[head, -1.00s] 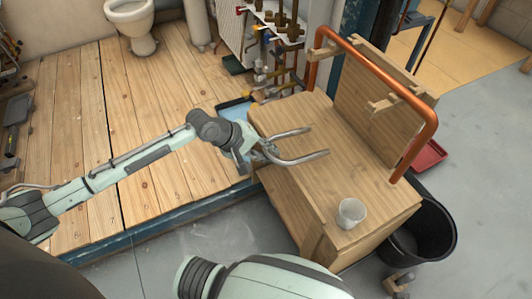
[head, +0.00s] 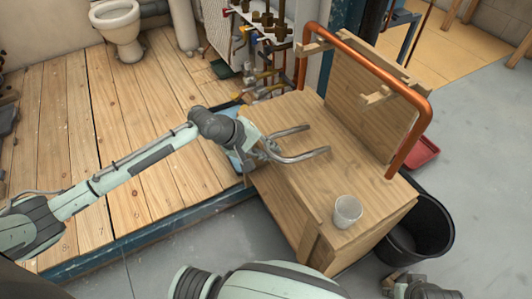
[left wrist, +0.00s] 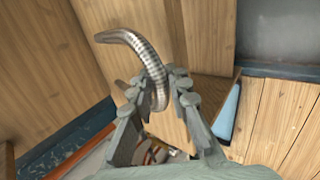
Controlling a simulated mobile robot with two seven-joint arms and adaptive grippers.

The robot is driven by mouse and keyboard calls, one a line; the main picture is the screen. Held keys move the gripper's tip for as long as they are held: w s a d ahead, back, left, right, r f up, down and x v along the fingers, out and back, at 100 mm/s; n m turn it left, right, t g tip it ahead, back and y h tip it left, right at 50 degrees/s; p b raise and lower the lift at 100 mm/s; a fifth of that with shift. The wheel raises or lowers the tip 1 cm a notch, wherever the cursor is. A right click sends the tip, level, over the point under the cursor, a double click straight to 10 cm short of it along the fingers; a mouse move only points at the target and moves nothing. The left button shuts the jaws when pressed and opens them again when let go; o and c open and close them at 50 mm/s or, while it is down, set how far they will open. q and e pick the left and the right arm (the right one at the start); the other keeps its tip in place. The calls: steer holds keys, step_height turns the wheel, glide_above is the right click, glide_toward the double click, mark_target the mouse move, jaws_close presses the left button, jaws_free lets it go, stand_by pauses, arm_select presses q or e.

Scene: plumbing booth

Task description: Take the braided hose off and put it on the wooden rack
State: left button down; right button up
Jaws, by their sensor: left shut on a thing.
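The braided hose (head: 305,155) is a silvery ribbed tube bent in a U, with both visible arms pointing right over the wooden bench top. My left gripper (head: 268,147) is shut on it near the bend. In the left wrist view the hose (left wrist: 148,58) rises between the fingers of my left gripper (left wrist: 168,92) and curves to the upper left. The wooden rack (head: 372,95) is an upright board with pegs at the back of the bench, right of the hose. A dark part at the bottom right edge may belong to my right gripper; its fingers cannot be made out.
A bent copper pipe (head: 427,125) stands along the rack. A clear cup (head: 347,211) stands on the bench (head: 290,185) near its front edge. A black bucket (head: 425,240) and a red tray (head: 424,150) are to the right. Valves and pipes (head: 268,75) are behind.

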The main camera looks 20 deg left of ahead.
arm_select(q)
steer(key=shift+w+d+f+b, duration=0.4)
steer(key=shift+w+d+b, duration=0.35)
steer(key=shift+b, duration=0.4)
steer(key=shift+f+b, duration=0.35)
steer(key=shift+f, duration=0.65)
steer(key=shift+s+f, duration=0.2)
steer(key=shift+f, duration=0.4)
arm_select(e)
steer(key=w+d+v, duration=0.1)
steer(key=v, duration=0.6)
steer(key=shift+r, duration=0.6)
arm_select(q)
steer(key=shift+f, duration=0.1)
steer(key=c, duration=1.4)
jaws_free()
steer(key=shift+f, duration=0.1)
steer(key=shift+o, duration=0.3)
steer(key=shift+w+d+r, duration=0.1)
steer(key=shift+r, duration=0.1)
steer(key=shift+o, duration=0.3)
steer(key=shift+w+r, duration=0.1)
steer(key=shift+r, duration=0.05)
steer(key=shift+r, duration=0.2)
